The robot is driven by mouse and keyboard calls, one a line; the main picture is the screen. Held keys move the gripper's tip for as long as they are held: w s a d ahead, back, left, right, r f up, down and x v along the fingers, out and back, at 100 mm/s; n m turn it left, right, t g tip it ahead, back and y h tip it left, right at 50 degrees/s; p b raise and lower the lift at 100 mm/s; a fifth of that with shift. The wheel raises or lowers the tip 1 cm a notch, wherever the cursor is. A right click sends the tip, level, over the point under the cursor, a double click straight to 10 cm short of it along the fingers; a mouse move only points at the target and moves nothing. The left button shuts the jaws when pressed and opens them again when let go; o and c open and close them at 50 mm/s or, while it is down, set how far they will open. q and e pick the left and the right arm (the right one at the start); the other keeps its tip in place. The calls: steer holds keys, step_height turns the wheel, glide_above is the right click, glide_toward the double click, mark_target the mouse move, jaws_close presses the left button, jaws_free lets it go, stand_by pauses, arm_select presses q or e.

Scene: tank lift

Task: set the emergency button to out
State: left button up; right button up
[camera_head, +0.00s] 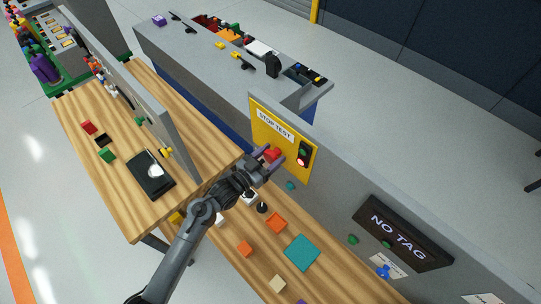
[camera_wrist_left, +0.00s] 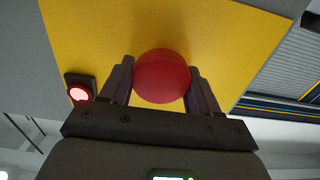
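The emergency button (camera_head: 271,154) is a round red knob on the yellow stop-test panel (camera_head: 268,122). In the left wrist view the red button (camera_wrist_left: 162,76) stands out from the yellow panel face (camera_wrist_left: 225,40). My left gripper (camera_head: 268,158) reaches it from the left, with one finger on each side. In the left wrist view the fingers of my left gripper (camera_wrist_left: 162,82) meet both edges of the button, with no clear gap. How far the button stands out is hard to tell. My right gripper is not in view.
An indicator box (camera_head: 303,155) beside the button has its lower red lamp lit; the red lamp (camera_wrist_left: 79,93) glows in the wrist view. The grey wall continues right to a NO TAG sign (camera_head: 402,233). Below, the wooden bench holds a teal square (camera_head: 302,252) and orange blocks (camera_head: 276,223).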

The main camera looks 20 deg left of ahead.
arm_select(q)
steer(key=c, duration=0.9)
steer(key=shift+s+a+r+p, duration=0.1)
steer(key=shift+s+a+p, duration=0.2)
steer(key=shift+s+p, duration=0.35)
steer(key=shift+c, duration=0.4)
steer(key=o, duration=1.2)
steer(key=shift+o, duration=1.3)
steer(key=shift+s, duration=0.1)
